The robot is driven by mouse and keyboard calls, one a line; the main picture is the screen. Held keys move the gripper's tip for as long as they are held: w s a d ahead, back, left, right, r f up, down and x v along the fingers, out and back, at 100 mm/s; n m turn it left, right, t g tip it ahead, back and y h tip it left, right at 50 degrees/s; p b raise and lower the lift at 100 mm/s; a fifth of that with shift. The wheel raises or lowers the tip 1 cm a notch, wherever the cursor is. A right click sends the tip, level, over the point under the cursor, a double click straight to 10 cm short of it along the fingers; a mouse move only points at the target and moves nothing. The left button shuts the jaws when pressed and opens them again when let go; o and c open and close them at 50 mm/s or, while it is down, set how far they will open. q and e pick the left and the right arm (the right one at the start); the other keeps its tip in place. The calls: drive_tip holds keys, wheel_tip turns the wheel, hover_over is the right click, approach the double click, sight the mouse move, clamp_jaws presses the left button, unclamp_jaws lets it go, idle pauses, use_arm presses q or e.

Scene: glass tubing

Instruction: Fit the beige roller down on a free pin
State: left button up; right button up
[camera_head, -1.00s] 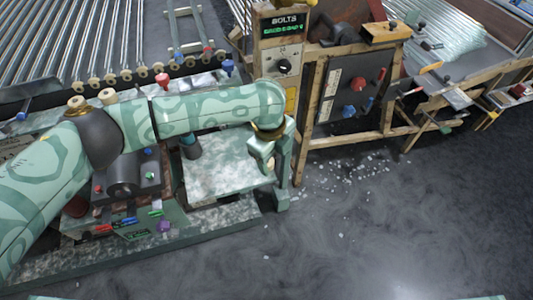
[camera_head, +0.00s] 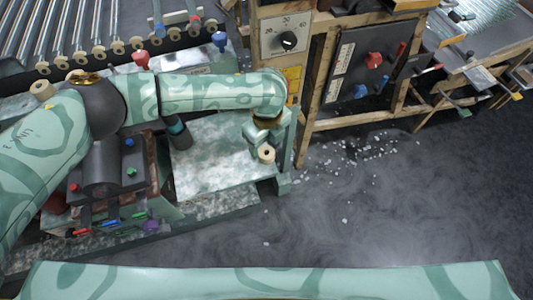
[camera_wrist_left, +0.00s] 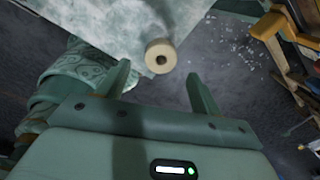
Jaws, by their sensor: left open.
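The beige roller (camera_head: 266,153), a short cylinder with a dark centre hole, is near the right end of the pale speckled bench top (camera_head: 215,165). In the left wrist view the roller (camera_wrist_left: 160,57) lies just past the gap between my fingertips, hole facing the camera. My left gripper (camera_head: 256,139) is over that end of the bench. Its two fingers (camera_wrist_left: 158,73) are apart with nothing between them. I cannot tell whether a finger touches the roller. Similar beige rollers (camera_head: 117,47) sit in a row at the upper left. I cannot make out a free pin. My right gripper is not in view.
Metal tubes (camera_head: 60,30) fill the upper left behind the row. A red knob (camera_head: 140,60) and a blue knob (camera_head: 219,41) stand in front. A wooden dial cabinet (camera_head: 285,40) rises beside the bench. White shards (camera_head: 345,155) lie on the open floor at right.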

sight(266, 151)
use_arm(q)
drive_tip(key=shift+f, duration=0.25)
wheel_tip(266, 151, down, 5)
drive_tip(key=b, duration=0.2)
drive_tip(key=shift+w+f+b, duration=0.1)
drive_tip(key=shift+w+b, duration=0.05)
drive_tip(key=shift+b, duration=0.25)
drive_tip(key=shift+r, duration=0.2)
drive_tip(key=c, duration=1.1)
drive_tip(key=shift+o, duration=0.2)
